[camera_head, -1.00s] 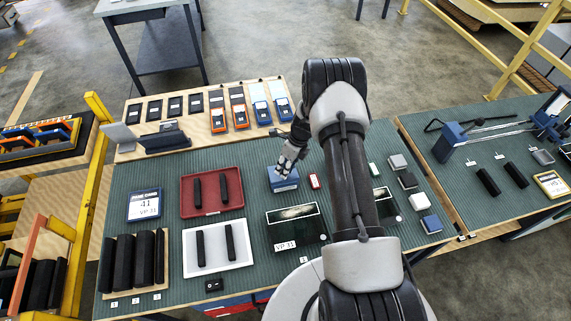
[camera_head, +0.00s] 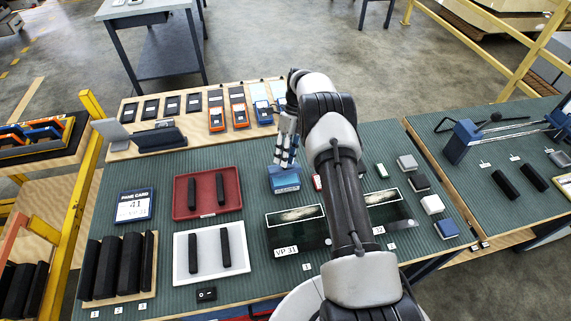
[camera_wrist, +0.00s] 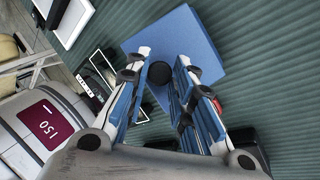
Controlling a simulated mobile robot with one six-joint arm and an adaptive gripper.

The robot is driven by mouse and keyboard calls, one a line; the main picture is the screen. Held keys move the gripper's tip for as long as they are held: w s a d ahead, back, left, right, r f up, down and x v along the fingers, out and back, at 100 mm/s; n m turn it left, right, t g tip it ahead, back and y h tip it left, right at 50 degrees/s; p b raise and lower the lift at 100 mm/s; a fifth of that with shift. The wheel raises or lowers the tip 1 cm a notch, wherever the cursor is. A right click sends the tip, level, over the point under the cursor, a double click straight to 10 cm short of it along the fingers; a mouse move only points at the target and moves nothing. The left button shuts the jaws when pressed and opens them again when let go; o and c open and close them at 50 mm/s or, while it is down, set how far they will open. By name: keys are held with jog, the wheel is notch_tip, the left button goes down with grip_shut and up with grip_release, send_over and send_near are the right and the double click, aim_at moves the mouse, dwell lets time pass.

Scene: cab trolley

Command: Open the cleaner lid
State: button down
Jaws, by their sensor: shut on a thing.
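The cleaner is a small blue box (camera_head: 285,184) on the green table mat, right of the red tray. Its blue square lid (camera_wrist: 192,38) fills the upper middle of the wrist view, with a round black knob (camera_wrist: 160,74) on it. My gripper (camera_head: 283,160) points down at the top of the box. In the wrist view my gripper (camera_wrist: 163,62) has its fingers on either side of the knob, shut on it. I cannot tell whether there is a gap between lid and box.
A red tray (camera_head: 178,213) and a white tray (camera_head: 181,276) hold black bars on the left. A small red-edged block (camera_head: 317,182) stands close right of the box. Dark framed panels marked VP (camera_head: 285,240) lie in front. Several handheld meters (camera_head: 238,108) stand behind.

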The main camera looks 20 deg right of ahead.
jog(key=shift+w+b, duration=0.15)
jog(key=shift+b, duration=0.35)
jog(key=c, duration=1.4)
grip_release()
jog(key=shift+r, duration=0.1)
notch_tip(320, 180, up, 10)
jog(key=shift+o, duration=0.2)
